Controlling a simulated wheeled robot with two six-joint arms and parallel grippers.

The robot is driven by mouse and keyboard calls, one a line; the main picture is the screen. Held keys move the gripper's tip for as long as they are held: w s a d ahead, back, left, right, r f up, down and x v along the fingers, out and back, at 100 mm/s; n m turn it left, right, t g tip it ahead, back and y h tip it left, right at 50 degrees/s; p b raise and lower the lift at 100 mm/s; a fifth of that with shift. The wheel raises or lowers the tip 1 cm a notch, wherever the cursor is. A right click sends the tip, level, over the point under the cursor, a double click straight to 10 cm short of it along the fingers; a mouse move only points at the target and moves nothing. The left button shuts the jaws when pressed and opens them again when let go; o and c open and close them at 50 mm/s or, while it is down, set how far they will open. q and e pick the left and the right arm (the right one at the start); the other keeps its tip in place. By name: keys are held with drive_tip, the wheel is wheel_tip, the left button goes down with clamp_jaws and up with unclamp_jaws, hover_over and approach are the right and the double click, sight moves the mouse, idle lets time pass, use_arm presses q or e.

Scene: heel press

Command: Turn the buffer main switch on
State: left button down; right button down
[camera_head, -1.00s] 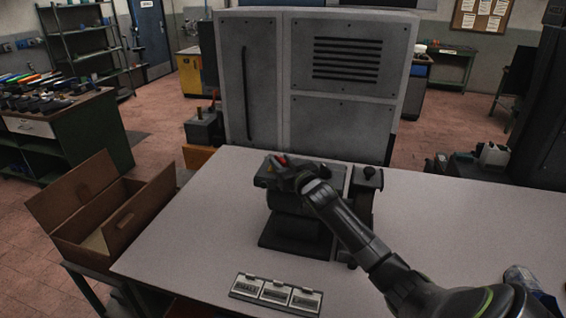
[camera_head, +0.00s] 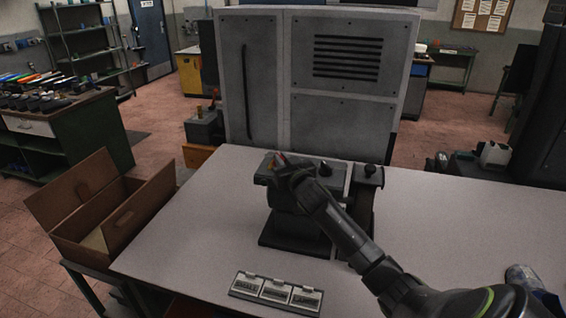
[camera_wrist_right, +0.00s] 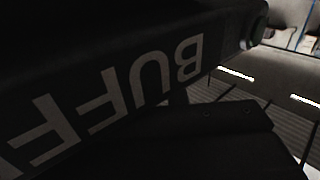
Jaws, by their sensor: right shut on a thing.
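The buffer (camera_head: 290,236) is a dark machine on a dark base, standing on the pale bench. In the right wrist view its dark panel (camera_wrist_right: 75,75) fills the upper left, with white letters reading BUFF upside down. My right gripper (camera_head: 280,170) is at the top left of the machine, shut on a small part there that I take to be the main switch, with a reddish bit (camera_head: 281,158) showing at the fingertips. The fingers hide most of that part, so its position cannot be read. My left gripper is not in view.
A dark knob (camera_head: 326,168) and a dark upright unit (camera_head: 367,180) are right of the gripper. Three labelled plates (camera_head: 276,291) lie at the front. An open brown box (camera_head: 125,212) stands left of the bench (camera_head: 190,235). A grey cabinet (camera_head: 335,110) stands behind. The bench's right side is largely clear.

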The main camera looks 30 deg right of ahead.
drive_tip(key=m+g+h+b, duration=0.1)
drive_tip(key=m+h+b, duration=0.1)
drive_tip(key=h+b, duration=0.1)
drive_tip(key=m+g+h+b, duration=0.2)
drive_tip(key=h+b, duration=0.1)
drive_tip(key=b, duration=0.1)
drive_tip(key=a+m+g+h+b, duration=0.1)
drive_tip(key=m+h+b, duration=0.1)
drive_tip(key=b, duration=0.2)
drive_tip(key=shift+w+f+h, duration=0.2)
drive_tip(key=shift+f+h, duration=0.1)
drive_tip(key=shift+h, duration=0.1)
drive_tip(key=shift+r+m+g+h+b, duration=0.2)
drive_tip(key=shift+m+g+h+b, duration=0.5)
drive_tip(key=shift+m+g+b, duration=0.15)
drive_tip(key=c, duration=1.5)
unclamp_jaws()
drive_tip(key=shift+o, duration=0.2)
drive_tip(key=shift+s+a, duration=0.25)
drive_tip(key=shift+a, duration=0.05)
drive_tip(key=b+v, duration=0.6)
drive_tip(key=v, duration=1)
drive_tip(key=shift+a, duration=0.3)
